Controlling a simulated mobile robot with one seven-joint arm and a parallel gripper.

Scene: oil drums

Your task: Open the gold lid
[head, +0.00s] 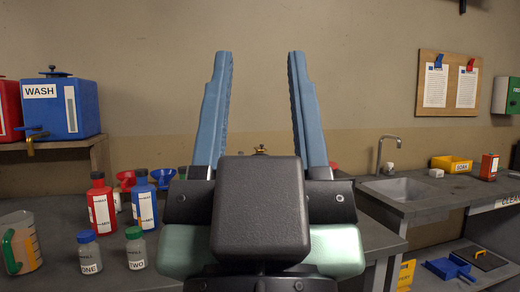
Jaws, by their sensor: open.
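My gripper (260,58) is in the middle of the head view, with its two long blue fingers pointing up and spread wide apart. Nothing is between the fingers. A small gold-coloured piece (261,149) shows just above my gripper's dark body, between the finger bases and behind them. It may be part of the gold lid, but the gripper body hides what is below it, so I cannot tell whether it is shut.
A blue WASH container (62,107) stands on a shelf at left. Red (101,208) and blue (144,205) bottles, small jars and a measuring jug (21,246) stand on the left bench. A sink (398,189) and a yellow SOAP box (451,164) are at right.

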